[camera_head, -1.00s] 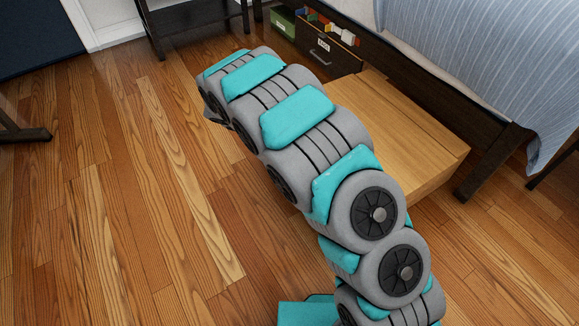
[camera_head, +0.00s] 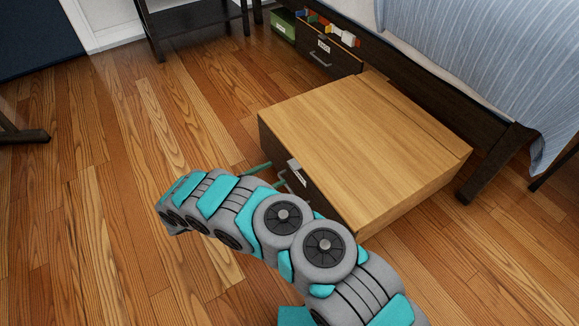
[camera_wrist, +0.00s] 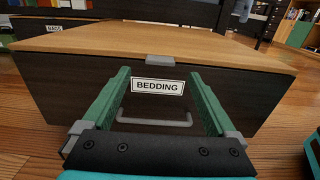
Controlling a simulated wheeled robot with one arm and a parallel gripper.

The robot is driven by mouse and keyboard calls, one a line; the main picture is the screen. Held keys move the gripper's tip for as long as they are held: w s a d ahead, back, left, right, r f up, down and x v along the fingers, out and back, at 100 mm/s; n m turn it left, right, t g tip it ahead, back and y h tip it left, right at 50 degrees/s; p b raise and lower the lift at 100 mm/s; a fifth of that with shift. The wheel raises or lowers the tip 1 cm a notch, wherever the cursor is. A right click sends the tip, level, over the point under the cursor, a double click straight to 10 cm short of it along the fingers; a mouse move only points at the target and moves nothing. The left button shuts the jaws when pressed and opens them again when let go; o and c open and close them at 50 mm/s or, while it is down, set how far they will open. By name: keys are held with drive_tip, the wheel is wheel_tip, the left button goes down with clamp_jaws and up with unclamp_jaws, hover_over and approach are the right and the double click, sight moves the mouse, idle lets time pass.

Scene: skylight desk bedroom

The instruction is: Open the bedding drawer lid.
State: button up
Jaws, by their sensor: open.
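The bedding drawer stands out from under the bed, its dark front (camera_head: 325,200) facing my arm. Its pale wooden lid (camera_head: 365,140) lies flat and closed on top. In the wrist view, the front (camera_wrist: 70,85) carries a white "BEDDING" label (camera_wrist: 157,87), a bar handle (camera_wrist: 155,122) below it and a small grey tab (camera_wrist: 163,60) at the lid's front edge (camera_wrist: 220,52). My gripper (camera_wrist: 160,74) is open before the front, its green fingers either side of the label, tips a little below the lid edge. Contact cannot be told. The head view mostly hides the gripper behind my arm.
The bed frame (camera_head: 430,95) and hanging blanket (camera_head: 480,50) stand behind and right of the drawer. Another labelled drawer (camera_head: 325,55) with coloured items and a green box (camera_head: 283,24) are farther back. Wooden floor (camera_head: 100,200) left of the drawer is clear.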

drive_tip(key=x, duration=0.7)
drive_tip(key=shift+d, duration=0.1)
clamp_jaws()
idle(0.6)
